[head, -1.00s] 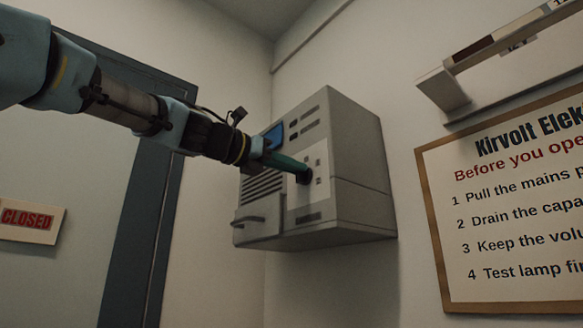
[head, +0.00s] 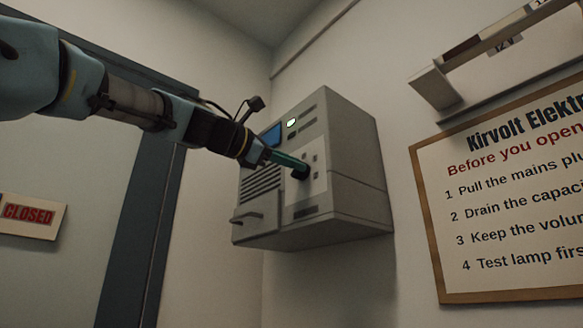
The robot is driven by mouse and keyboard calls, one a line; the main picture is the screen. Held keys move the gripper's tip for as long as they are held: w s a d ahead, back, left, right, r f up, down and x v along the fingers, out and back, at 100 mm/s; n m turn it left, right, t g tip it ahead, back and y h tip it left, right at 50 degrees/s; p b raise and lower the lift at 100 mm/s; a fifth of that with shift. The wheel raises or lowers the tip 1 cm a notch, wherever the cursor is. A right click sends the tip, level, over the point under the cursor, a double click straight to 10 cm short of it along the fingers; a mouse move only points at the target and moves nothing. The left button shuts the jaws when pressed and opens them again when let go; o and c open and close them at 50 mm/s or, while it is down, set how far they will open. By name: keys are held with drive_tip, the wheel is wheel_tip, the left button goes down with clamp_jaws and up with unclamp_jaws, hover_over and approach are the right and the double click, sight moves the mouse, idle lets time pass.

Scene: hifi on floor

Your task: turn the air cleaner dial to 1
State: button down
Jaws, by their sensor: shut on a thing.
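The air cleaner (head: 345,205) is a grey box on the wall in the middle of the head view. Its front has a blue screen (head: 272,135), a lit greenish-white lamp (head: 291,123), vent slots and a pale dial panel (head: 318,180). The dark dial (head: 300,173) is on that panel. My gripper (head: 297,170) reaches in from the left and is shut on the dial. The fingers hide most of the dial, so its pointer cannot be read. The marks around it are too small to read.
A handle (head: 246,217) sticks out low on the cleaner's front. A framed notice (head: 510,200) hangs to the right, below a wall shelf (head: 480,65). A dark door frame (head: 140,220) and a CLOSED sign (head: 30,215) are at left. The space below the cleaner is clear.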

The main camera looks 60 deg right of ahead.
drive_tip(key=shift+s+f+m+b, duration=0.15)
drive_tip(key=shift+m+b, duration=0.3)
drive_tip(key=shift+m, duration=0.65)
drive_tip(key=c, duration=0.8)
unclamp_jaws()
drive_tip(key=shift+c, duration=0.2)
drive_tip(key=shift+a, duration=0.1)
drive_tip(key=b+v, duration=0.5)
drive_tip(key=v, duration=0.5)
drive_tip(key=shift+a, duration=0.35)
drive_tip(key=shift+w, duration=0.2)
